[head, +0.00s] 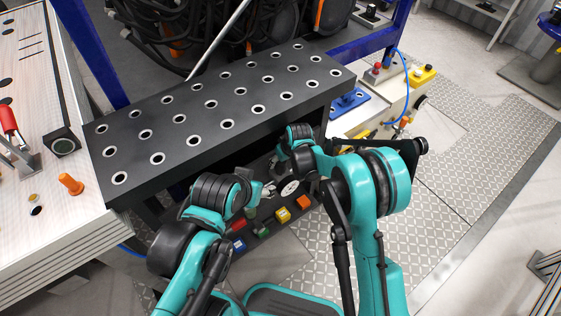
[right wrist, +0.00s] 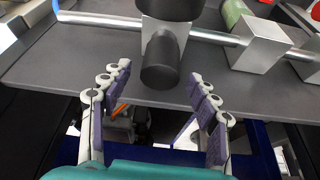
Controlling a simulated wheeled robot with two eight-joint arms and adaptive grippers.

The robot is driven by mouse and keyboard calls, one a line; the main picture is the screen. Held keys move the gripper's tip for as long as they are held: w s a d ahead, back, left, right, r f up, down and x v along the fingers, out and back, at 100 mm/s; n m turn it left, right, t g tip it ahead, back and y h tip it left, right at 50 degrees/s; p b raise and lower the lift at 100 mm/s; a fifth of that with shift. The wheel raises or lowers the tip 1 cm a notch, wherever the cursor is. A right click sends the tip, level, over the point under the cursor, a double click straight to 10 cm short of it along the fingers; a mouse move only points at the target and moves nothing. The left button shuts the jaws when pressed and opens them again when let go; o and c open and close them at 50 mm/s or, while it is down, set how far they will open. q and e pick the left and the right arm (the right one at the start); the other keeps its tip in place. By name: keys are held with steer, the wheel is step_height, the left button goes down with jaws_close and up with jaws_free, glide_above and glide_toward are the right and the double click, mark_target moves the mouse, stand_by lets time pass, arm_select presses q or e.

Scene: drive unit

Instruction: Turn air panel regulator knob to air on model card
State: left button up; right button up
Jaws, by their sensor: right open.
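The air panel (right wrist: 60,60) is a dark grey plate in the right wrist view. A dark cylindrical knob (right wrist: 160,62), seemingly the regulator knob, stands out from a silver block on it. My right gripper (right wrist: 160,73) is open and empty. Its two fingers lie left and right of the knob's near end, with a gap on both sides. In the head view my right gripper (head: 278,172) is beside the black bench, with its fingers mostly hidden. My left gripper (head: 253,191) is close to its left, and its fingers cannot be made out. I cannot read the knob's setting or a model card.
The black perforated bench top (head: 215,108) overhangs the low panel with coloured buttons (head: 283,214) and a white round gauge (head: 290,189). A metal rod (right wrist: 100,20) and a second silver block (right wrist: 258,42) flank the knob. Patterned floor (head: 465,165) is clear at right.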

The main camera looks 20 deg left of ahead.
steer(key=v, duration=0.9)
steer(key=shift+s+d+r, duration=0.15)
steer(key=shift+r, duration=0.2)
steer(key=s+d+r+m+t+h, duration=0.1)
steer(key=s+d+r+m, duration=0.15)
steer(key=d+r, duration=0.5)
steer(key=s+d+r+m+t, duration=0.15)
steer(key=s+d+r, duration=0.3)
steer(key=d, duration=0.65)
steer(key=s+d+m+t+h, duration=0.1)
steer(key=s+d+m, duration=0.4)
steer(key=s+d, duration=1)
steer(key=shift+s+r+t+h, duration=0.35)
steer(key=shift+s+r+h, duration=0.15)
steer(key=shift+h, duration=0.1)
